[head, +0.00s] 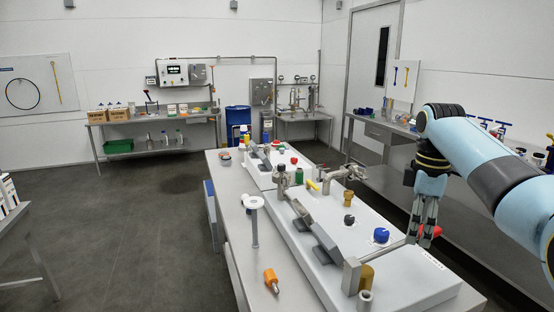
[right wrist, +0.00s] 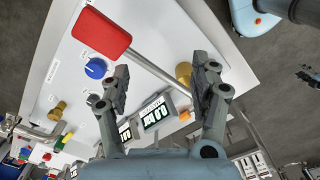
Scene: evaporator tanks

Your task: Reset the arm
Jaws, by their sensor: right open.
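My right arm comes in from the right in the head view, and its gripper (head: 424,230) points down over the right side of the white panel (head: 400,285). In the right wrist view the gripper (right wrist: 163,85) has its two fingers well apart, with nothing clasped. A lever with a grey rod and a red handle (right wrist: 103,32) crosses the panel beyond the fingers. In the head view the red handle (head: 432,232) shows beside the fingertips, partly hidden by them. I cannot tell whether they touch. My left gripper does not show in the head view.
The panel carries a blue knob (head: 381,235), a black knob (head: 349,219), brass fittings and grey display boxes. An orange-handled tool (head: 271,278) lies on the bench at the front left. A side bench (head: 370,130) runs along the right wall. The floor at left is clear.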

